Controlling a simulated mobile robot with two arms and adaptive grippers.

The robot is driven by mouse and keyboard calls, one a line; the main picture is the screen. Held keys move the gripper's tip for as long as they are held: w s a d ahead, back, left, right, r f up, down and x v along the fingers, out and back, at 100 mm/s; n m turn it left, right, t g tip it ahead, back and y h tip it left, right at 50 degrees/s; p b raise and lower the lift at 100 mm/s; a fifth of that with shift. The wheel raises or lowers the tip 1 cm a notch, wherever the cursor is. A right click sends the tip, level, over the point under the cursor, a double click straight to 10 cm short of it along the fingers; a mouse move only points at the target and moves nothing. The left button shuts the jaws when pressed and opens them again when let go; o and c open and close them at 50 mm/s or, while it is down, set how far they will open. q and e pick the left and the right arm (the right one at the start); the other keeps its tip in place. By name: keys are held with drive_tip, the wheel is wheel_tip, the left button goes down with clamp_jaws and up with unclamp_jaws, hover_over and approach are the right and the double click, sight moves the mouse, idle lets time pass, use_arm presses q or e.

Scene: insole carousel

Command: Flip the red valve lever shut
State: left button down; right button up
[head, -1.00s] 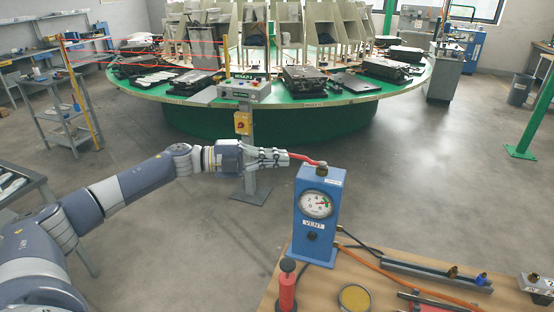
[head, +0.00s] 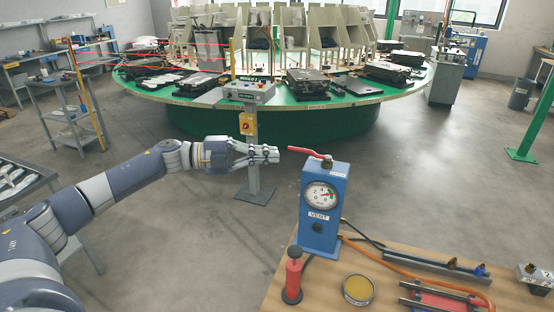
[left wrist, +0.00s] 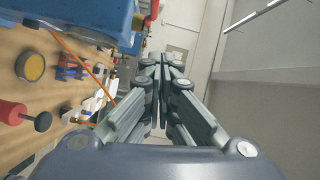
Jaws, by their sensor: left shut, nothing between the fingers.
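The red valve lever (head: 308,152) sits on top of the blue vent box (head: 321,208), which has a round gauge (head: 321,194) on its front. The lever lies nearly flat and points left from its pivot, its tip slightly raised. My left gripper (head: 277,154) is left of the lever tip, shut and empty, with a small gap between them. In the left wrist view its fingers (left wrist: 161,62) are together, and the blue box (left wrist: 70,22) fills the top left with a brass fitting (left wrist: 150,17) at its edge. My right gripper is not in view.
The wooden bench (head: 395,260) holds a red hand pump (head: 292,278), a yellow tin (head: 357,289), an orange hose (head: 420,280) and metal rails. Behind stands a control pedestal (head: 249,92) before the green carousel (head: 270,122). Floor left of the box is open.

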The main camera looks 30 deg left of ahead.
use_arm(q)
drive_tip(key=s+a+b, duration=0.2)
drive_tip(key=a+b, duration=0.1)
drive_tip(key=a, duration=0.4)
drive_tip(key=shift+f, duration=0.2)
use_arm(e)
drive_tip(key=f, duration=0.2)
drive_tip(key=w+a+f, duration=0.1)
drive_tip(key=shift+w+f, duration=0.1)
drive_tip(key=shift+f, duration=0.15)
